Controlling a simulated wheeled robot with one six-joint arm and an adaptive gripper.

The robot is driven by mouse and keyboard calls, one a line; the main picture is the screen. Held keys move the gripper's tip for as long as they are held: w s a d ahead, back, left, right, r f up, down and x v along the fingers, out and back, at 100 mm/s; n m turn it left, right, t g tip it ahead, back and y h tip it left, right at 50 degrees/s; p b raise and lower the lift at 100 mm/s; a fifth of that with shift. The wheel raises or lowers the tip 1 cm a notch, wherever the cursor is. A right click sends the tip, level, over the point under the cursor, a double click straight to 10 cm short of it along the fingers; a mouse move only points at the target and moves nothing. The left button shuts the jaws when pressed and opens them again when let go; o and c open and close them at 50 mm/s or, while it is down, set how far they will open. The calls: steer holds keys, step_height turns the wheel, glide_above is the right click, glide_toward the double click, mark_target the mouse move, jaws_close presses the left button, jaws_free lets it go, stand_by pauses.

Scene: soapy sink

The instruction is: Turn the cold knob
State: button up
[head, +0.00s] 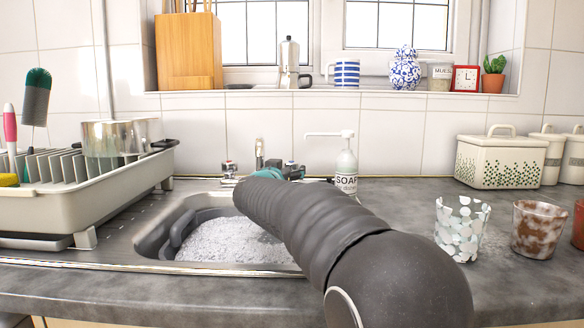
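The tap (259,152) stands behind the sink, with a left knob (229,169) and a right knob (293,169) beside it. Which knob is the cold one is too small to tell. My dark grey arm reaches from the lower right over the sink to the tap. My gripper (270,173) is at the arm's far end, a small teal part showing in front of the tap and close to the right knob. Its fingers are mostly hidden behind my arm, so I cannot see whether they touch the knob.
The sink (152,244) holds foamy water. A dish rack (60,208) stands on the left. A soap bottle (346,168) stands just right of the knobs. A spotted glass (462,228), a brown cup (538,230) and a white bin (500,161) are on the right counter.

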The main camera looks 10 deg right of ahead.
steer(key=shift+x, duration=2.15)
steer(key=c, duration=1.2)
steer(key=shift+o, duration=0.2)
